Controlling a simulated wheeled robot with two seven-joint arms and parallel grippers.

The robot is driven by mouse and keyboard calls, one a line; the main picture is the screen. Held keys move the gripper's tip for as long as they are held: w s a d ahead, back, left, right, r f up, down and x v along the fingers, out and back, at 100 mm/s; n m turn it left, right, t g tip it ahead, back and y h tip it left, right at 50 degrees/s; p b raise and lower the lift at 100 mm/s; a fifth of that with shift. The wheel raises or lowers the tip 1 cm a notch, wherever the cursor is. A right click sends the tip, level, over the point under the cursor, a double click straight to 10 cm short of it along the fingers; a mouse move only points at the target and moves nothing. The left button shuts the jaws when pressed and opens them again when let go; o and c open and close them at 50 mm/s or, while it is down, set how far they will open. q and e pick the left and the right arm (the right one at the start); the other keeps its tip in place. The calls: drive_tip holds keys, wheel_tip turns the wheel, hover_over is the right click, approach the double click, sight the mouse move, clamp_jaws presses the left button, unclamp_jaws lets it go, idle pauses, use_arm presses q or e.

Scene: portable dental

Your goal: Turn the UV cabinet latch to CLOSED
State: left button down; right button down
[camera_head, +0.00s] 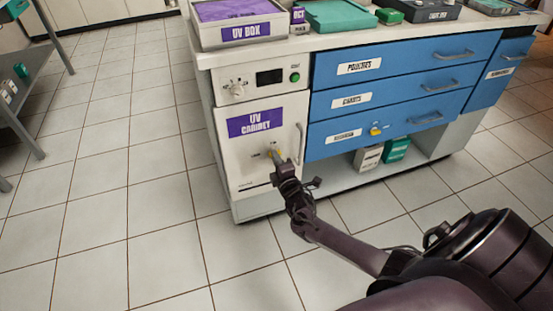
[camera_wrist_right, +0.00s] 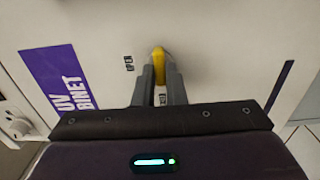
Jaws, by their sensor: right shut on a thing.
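The white UV cabinet (camera_head: 265,116) stands at the left end of the counter, with a purple label on its door. Its yellow latch (camera_head: 279,153) is on the lower door, and it also shows in the right wrist view (camera_wrist_right: 159,62). My right gripper (camera_head: 279,162) reaches the latch from the front, and its two fingers (camera_wrist_right: 158,85) are shut on it, one on each side. My left gripper is not in view.
A vertical door handle (camera_head: 299,144) is right of the latch. Blue drawers (camera_head: 400,85) with grey handles adjoin on the right. A UV box tray (camera_head: 240,31) sits on the counter above. A metal shelf rack (camera_head: 20,120) stands far left. The tiled floor between is clear.

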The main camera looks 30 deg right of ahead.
drive_tip(key=c, duration=1.5)
unclamp_jaws()
